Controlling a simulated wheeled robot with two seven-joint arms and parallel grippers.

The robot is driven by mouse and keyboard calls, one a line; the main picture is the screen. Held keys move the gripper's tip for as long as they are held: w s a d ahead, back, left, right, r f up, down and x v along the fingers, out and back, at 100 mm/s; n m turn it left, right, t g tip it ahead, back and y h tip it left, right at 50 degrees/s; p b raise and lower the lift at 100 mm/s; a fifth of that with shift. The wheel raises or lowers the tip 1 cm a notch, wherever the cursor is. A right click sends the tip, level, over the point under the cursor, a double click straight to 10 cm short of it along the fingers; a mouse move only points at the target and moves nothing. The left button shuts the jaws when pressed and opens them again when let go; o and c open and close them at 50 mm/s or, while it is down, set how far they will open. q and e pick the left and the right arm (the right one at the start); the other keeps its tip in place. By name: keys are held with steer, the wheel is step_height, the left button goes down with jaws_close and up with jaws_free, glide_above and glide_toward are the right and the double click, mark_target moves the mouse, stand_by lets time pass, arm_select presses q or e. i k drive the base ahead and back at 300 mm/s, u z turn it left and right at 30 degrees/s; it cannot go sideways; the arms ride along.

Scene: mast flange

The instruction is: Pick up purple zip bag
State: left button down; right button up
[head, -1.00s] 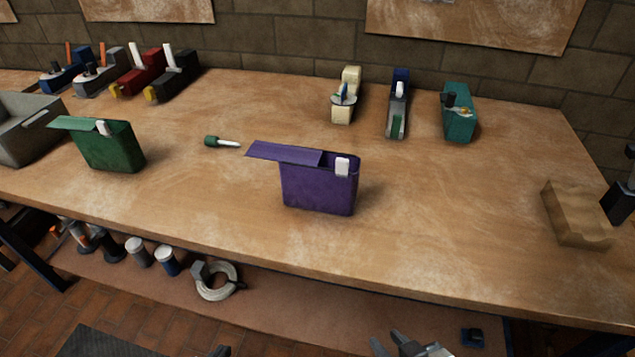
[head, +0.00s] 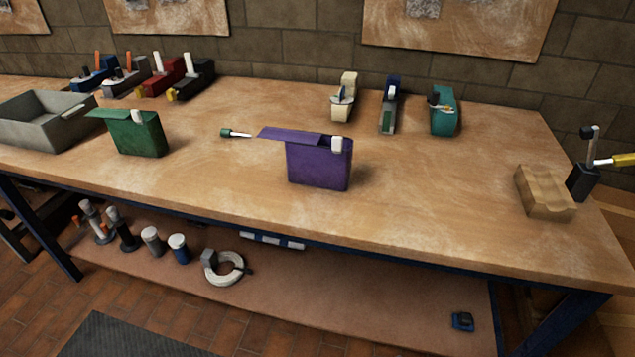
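The purple zip bag (head: 318,164) stands upright on the wooden workbench (head: 420,200), near the middle of the head view. Its flap is open and sticks out to the left, and a white tag or pull sits at its upper right. Neither of my grippers shows in the head view now, and nothing touches the bag.
A similar green bag (head: 139,135) stands to the left, beside a grey bin (head: 45,135). A green-handled screwdriver (head: 235,134) lies between the bags. Several tools and dispensers line the back. A wooden block (head: 545,193) is at right. The bench right of the purple bag is clear.

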mark_target(312, 161)
steer(key=u, duration=1.75)
steer(key=i, duration=1.1)
steer(key=z, duration=0.2)
